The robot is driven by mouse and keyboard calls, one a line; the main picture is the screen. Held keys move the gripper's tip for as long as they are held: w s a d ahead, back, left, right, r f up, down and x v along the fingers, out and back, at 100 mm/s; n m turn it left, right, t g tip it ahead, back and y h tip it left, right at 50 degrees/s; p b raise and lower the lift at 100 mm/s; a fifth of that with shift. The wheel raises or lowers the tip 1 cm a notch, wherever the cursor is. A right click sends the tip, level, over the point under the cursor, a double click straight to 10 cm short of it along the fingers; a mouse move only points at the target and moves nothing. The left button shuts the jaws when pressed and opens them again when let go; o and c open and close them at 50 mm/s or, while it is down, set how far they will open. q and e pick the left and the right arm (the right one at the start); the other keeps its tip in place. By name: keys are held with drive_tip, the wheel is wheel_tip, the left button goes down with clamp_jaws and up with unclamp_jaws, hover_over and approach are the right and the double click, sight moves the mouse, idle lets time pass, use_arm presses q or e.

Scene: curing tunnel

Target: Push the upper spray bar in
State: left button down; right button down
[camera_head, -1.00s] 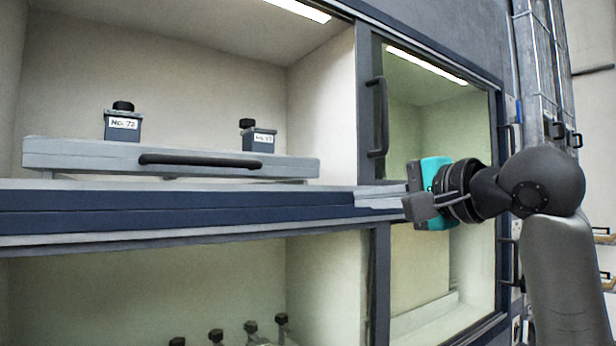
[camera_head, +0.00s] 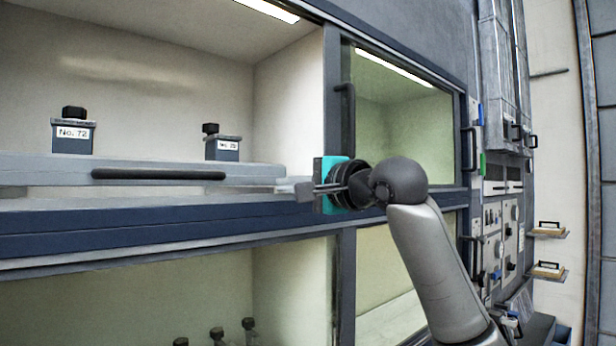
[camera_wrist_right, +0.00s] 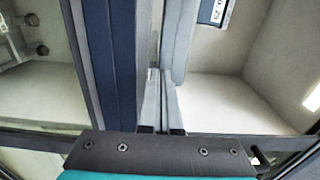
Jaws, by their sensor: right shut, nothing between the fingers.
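The upper spray bar (camera_head: 150,166) is a long pale grey bar with a black handle (camera_head: 158,174) on its front. It lies level across the upper opening, above the navy sill. My right gripper (camera_head: 301,192) is shut and empty, at the bar's right end, in front of the dark post. In the right wrist view, its fingers (camera_wrist_right: 162,103) point along the pale grey surface beside the navy sill. I cannot tell whether the fingertips touch the bar. My left gripper is not in view.
Two dark blocks with black knobs, one labelled No. 72 (camera_head: 72,134), stand at the bar. The navy sill (camera_head: 150,225) runs below it. A glazed door (camera_head: 400,120) with a vertical handle lies right of the post. Several black knobs (camera_head: 217,334) show in the lower opening.

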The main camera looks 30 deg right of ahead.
sight(272, 184)
drive_tip(key=shift+w+a, duration=0.15)
drive_tip(key=shift+w, duration=0.45)
drive_tip(key=shift+w+r+p, duration=0.2)
drive_tip(key=shift+w+p, duration=0.3)
drive_tip(key=shift+p, duration=0.15)
drive_tip(key=w+p, duration=0.2)
drive_tip(key=w, duration=0.1)
drive_tip(key=shift+w+a+f, duration=0.1)
drive_tip(key=shift+w+a, duration=0.05)
drive_tip(key=shift+a, duration=0.25)
